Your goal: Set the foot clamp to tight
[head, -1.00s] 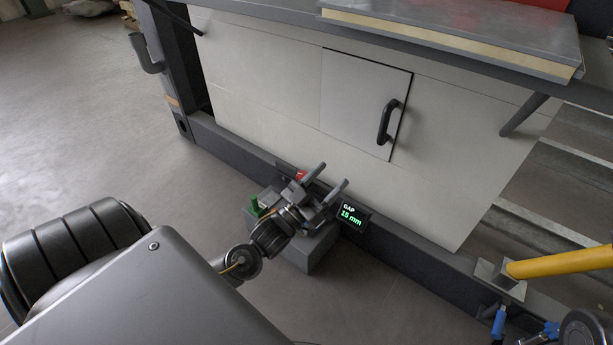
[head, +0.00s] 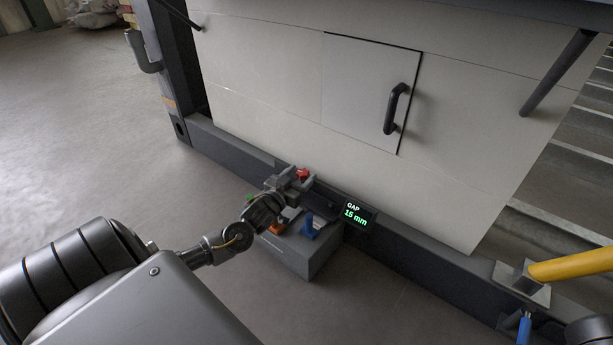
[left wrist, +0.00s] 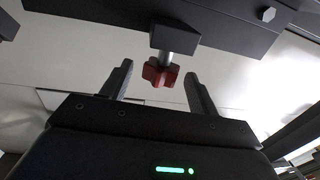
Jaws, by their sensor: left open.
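The foot clamp has a red star-shaped knob (head: 303,174) low at the base rail. In the left wrist view the red knob (left wrist: 160,73) hangs on a short metal stem under a dark block (left wrist: 175,38). A small display (head: 356,214) to the right of the clamp reads GAP 15 mm. My left gripper (head: 294,181) is open and close beside the knob. In the left wrist view its fingers (left wrist: 160,85) stand to either side of the knob, with clear space between and no visible contact.
A panel door with a black handle (head: 394,108) is above. A yellow bar (head: 570,263) is at right. The left floor is open.

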